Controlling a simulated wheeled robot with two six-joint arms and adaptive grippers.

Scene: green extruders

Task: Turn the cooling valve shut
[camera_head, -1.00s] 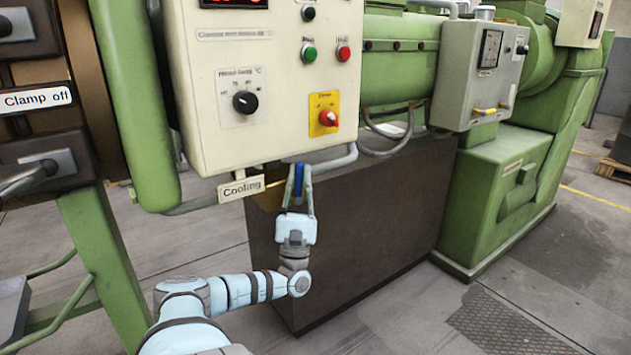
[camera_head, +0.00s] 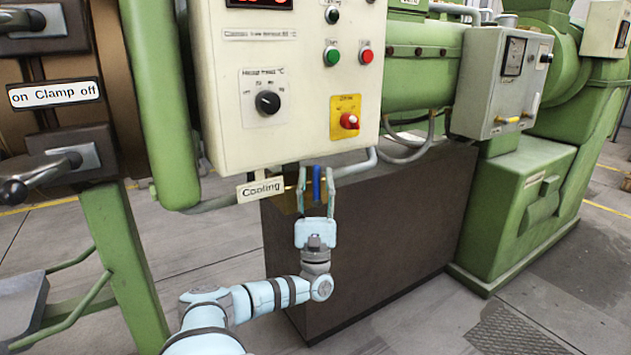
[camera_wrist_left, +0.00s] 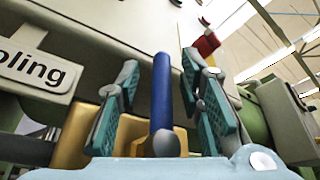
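The cooling valve's blue handle (camera_head: 316,183) is below the control box, just right of the "Cooling" label (camera_head: 261,188). It stands nearly upright in the head view. My left gripper (camera_head: 316,178) is open, with one finger on each side of the handle. In the left wrist view the blue handle (camera_wrist_left: 162,95) runs between the two teal-padded fingers (camera_wrist_left: 158,85), with a gap on both sides. A yellow brass-coloured valve body (camera_wrist_left: 130,140) shows behind it, partly hidden by the fingers. My right gripper is not in view.
The cream control box (camera_head: 290,140) with knobs and buttons hangs directly above the gripper. A grey conduit (camera_head: 355,163) bends close to its right. The dark brown base (camera_head: 375,225) stands behind. Clamp handles (camera_head: 45,165) are at the left. Grey floor is clear at front right.

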